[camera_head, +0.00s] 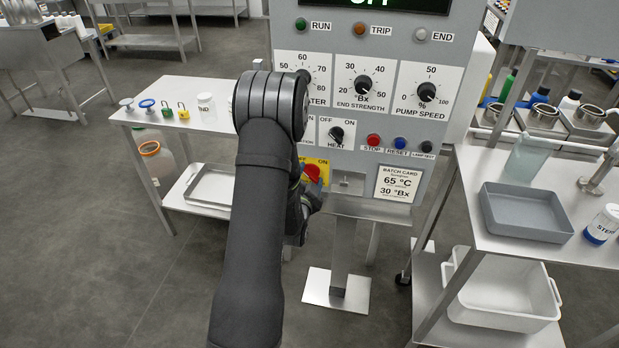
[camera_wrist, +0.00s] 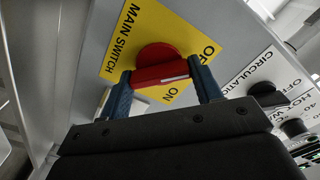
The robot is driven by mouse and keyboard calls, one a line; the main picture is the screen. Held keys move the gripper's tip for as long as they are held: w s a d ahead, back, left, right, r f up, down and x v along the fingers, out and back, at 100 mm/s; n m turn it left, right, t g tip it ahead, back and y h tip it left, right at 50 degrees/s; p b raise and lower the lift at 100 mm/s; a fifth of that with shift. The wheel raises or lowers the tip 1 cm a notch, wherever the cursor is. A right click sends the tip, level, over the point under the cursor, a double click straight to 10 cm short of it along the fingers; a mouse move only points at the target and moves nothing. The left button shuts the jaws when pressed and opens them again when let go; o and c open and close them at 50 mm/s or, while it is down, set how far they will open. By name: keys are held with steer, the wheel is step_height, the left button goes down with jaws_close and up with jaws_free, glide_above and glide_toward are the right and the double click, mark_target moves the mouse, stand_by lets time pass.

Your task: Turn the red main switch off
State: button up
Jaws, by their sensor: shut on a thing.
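The red main switch (camera_wrist: 156,62) has a knob and a bar handle on a yellow plate (camera_wrist: 122,58) marked MAIN SWITCH, OFF and ON. My gripper (camera_wrist: 163,78) is shut on the handle, one blue finger at each side of it. A white mark lies on the handle's front near the ON label; I cannot tell exactly which label it points to. In the head view the red switch (camera_head: 312,172) shows low on the grey panel, partly hidden by my arm and gripper. The plate's ON corner (camera_head: 323,164) is visible there.
Right of the switch is a HEAT knob (camera_head: 336,134), with stop (camera_head: 373,140) and reset (camera_head: 389,143) buttons beyond. A batch card (camera_head: 397,183) is below them. A side table (camera_head: 150,115) with valve parts and padlocks stands left; a table with a grey tray (camera_head: 525,212) stands right.

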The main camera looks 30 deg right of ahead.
steer(key=o, duration=1)
steer(key=shift+c, duration=0.2)
steer(key=v, duration=1.7)
steer(key=shift+s+a+r, duration=0.1)
steer(key=shift+s+a, duration=0.05)
steer(key=x, duration=1.7)
steer(key=shift+w+d, duration=0.2)
steer(key=shift+s+a, duration=0.1)
